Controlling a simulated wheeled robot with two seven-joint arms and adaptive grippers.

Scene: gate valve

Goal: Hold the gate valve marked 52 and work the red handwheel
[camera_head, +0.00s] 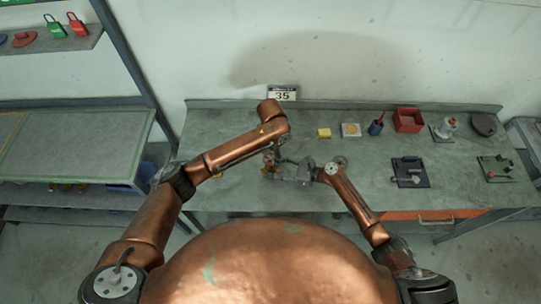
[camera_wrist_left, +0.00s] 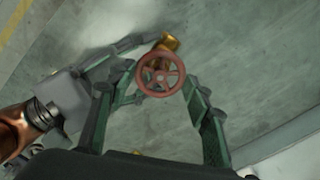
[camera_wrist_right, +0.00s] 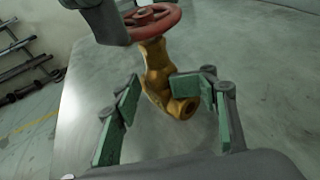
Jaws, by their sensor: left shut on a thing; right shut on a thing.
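The gate valve has a brass body (camera_wrist_right: 157,72) and a red handwheel (camera_wrist_left: 160,75) on top. It stands upright in the right wrist view, which also shows the handwheel (camera_wrist_right: 152,18). My left gripper (camera_wrist_left: 159,82) is shut on the handwheel from above, its fingers on either side of the rim. My right gripper (camera_wrist_right: 160,92) is shut on the valve body below the wheel. In the head view the valve (camera_head: 269,170) is small and partly hidden by my arms. No number is readable on it.
A wall sign (camera_head: 282,94) reads 35. A shelf rack (camera_head: 75,145) stands at the left.

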